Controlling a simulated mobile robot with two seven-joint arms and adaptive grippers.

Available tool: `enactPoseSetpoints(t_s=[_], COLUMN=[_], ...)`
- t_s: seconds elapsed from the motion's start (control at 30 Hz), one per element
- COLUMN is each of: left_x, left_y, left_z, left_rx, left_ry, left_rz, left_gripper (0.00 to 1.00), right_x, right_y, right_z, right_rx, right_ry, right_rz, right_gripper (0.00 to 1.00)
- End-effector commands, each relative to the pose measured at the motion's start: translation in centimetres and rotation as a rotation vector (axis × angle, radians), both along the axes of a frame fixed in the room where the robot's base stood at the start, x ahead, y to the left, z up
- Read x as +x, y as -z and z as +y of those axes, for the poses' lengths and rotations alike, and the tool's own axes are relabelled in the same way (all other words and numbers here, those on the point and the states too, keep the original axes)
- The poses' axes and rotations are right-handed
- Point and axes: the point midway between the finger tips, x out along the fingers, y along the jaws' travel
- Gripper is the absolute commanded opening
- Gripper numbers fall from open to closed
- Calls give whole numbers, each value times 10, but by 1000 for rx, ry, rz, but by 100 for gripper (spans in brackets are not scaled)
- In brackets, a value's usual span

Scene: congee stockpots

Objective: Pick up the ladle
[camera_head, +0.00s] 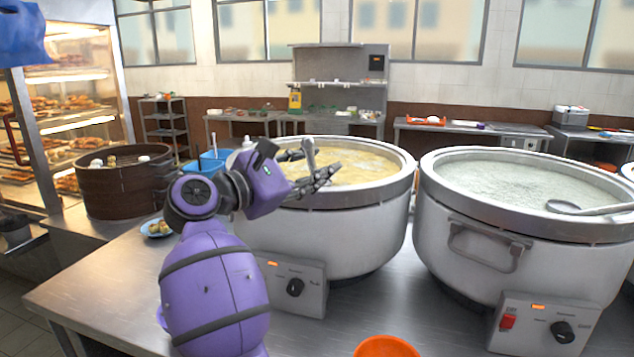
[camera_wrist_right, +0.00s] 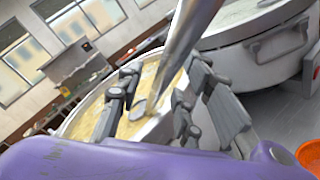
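A metal ladle handle (camera_head: 309,152) stands up, tilted, from the left stockpot (camera_head: 345,235), which holds yellowish congee (camera_head: 355,168). My right gripper (camera_head: 312,172) is over this pot's near left rim. Its fingers are apart, one on each side of the handle. In the right wrist view the handle (camera_wrist_right: 188,38) runs down between the spread fingers of the right gripper (camera_wrist_right: 155,105), with gaps showing beside it. The lower end of the ladle is partly hidden by the fingers. A second ladle (camera_head: 566,207) rests at the right stockpot (camera_head: 470,225). My left gripper is not in view.
The right stockpot holds pale congee and stands close beside the left one. A brown steamer (camera_head: 120,188) and blue containers (camera_head: 205,162) stand at the left. An orange bowl (camera_head: 386,347) is at the front edge.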

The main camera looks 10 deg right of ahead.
Motion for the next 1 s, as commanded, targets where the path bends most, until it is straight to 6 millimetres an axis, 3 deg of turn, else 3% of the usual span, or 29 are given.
enactPoseSetpoints(t_s=[0.2, 0.47, 1.0], left_x=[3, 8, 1], left_y=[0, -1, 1], left_z=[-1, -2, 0], left_rx=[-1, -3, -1], left_ry=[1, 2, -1], left_rz=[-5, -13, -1], left_gripper=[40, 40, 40], right_x=[1, 0, 0], right_y=[1, 1, 0], right_z=[0, 0, 1], right_rx=[0, 0, 0], right_ry=[-1, -1, -1], right_rz=[1, 1, -2], right_gripper=[33, 0, 0])
